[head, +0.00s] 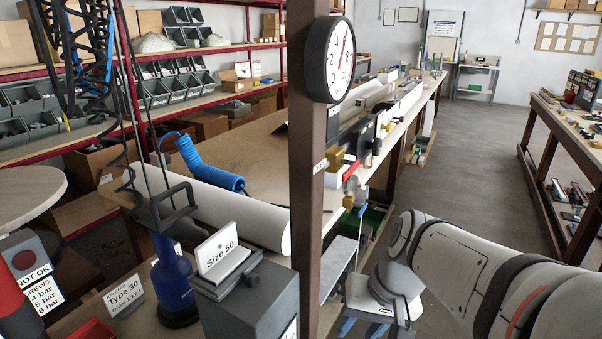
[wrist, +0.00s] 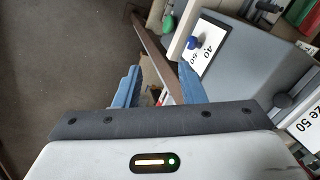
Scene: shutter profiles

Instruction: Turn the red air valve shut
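A red lever (head: 352,171), which looks like the air valve's handle, shows just right of the brown post at the bench edge, with yellow fittings near it. It appears tilted; its exact setting is too small to tell. My gripper (head: 366,328) hangs low at the bottom of the head view, below and apart from the lever. In the wrist view my gripper's blue fingers (wrist: 160,84) stand apart with a gap between them, and nothing is clearly held. A small reddish patch shows between the fingers; I cannot tell whether it is the valve.
A brown post (head: 307,150) carries a round gauge (head: 338,60) with a red needle. The bench (head: 250,135) holds a white roll (head: 225,200) and a blue coiled hose (head: 208,166). A grey box with a Size 50 sign (head: 217,252) stands in front.

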